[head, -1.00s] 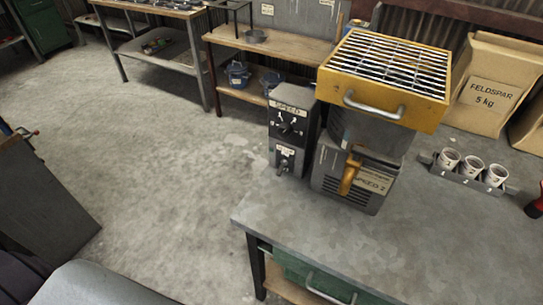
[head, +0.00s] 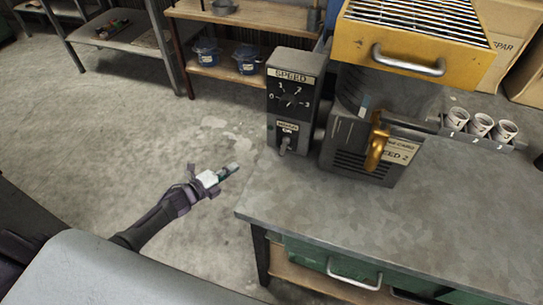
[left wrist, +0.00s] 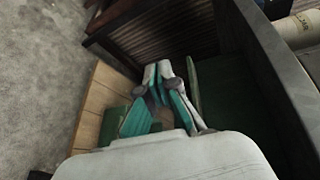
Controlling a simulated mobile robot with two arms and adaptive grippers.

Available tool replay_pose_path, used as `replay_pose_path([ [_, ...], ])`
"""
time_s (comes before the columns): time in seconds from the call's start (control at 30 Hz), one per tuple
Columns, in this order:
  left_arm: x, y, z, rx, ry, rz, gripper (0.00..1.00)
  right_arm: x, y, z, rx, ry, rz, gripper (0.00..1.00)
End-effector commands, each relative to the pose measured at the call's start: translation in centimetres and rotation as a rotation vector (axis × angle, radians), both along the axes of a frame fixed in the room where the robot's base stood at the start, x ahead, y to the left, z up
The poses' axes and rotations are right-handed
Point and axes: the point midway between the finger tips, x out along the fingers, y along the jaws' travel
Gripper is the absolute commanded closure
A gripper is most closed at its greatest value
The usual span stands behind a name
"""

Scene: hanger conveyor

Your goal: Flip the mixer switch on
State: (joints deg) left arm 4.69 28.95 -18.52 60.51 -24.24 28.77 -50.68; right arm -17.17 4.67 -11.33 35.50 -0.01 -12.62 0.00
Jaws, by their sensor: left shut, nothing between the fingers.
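The mixer switch (head: 285,143) is a small metal lever on the lower part of a dark control box (head: 293,97). Above it on the box is a SPEED dial (head: 291,101). The box stands at the left back of the grey bench, beside the mixer (head: 370,140). My left gripper (head: 229,171) is in the head view, left of the bench edge and apart from the switch. Its fingers are together with nothing between them. In the left wrist view the gripper (left wrist: 158,72) points toward dark furniture. My right gripper is in neither view.
A yellow grid-topped guard (head: 410,45) sits over the mixer. Three numbered cups (head: 481,124) stand in a rack to the right. The front of the grey bench (head: 350,220) is clear. A wooden shelf with blue pots (head: 206,50) is behind, across open floor.

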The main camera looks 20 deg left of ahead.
Motion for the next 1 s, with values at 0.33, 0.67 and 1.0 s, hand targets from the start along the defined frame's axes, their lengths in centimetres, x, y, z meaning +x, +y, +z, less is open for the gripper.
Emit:
replay_pose_path([
  [0.33,-1.1,-5.9,20.2,0.959,-1.192,-0.911,1.0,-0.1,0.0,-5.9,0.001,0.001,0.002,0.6],
  [0.67,-5.1,-5.9,22.3,1.192,-1.543,-1.188,1.0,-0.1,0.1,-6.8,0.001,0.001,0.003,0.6],
  [1.0,-5.0,-6.2,22.3,1.188,-1.541,-1.184,1.0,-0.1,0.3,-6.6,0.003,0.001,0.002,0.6],
])
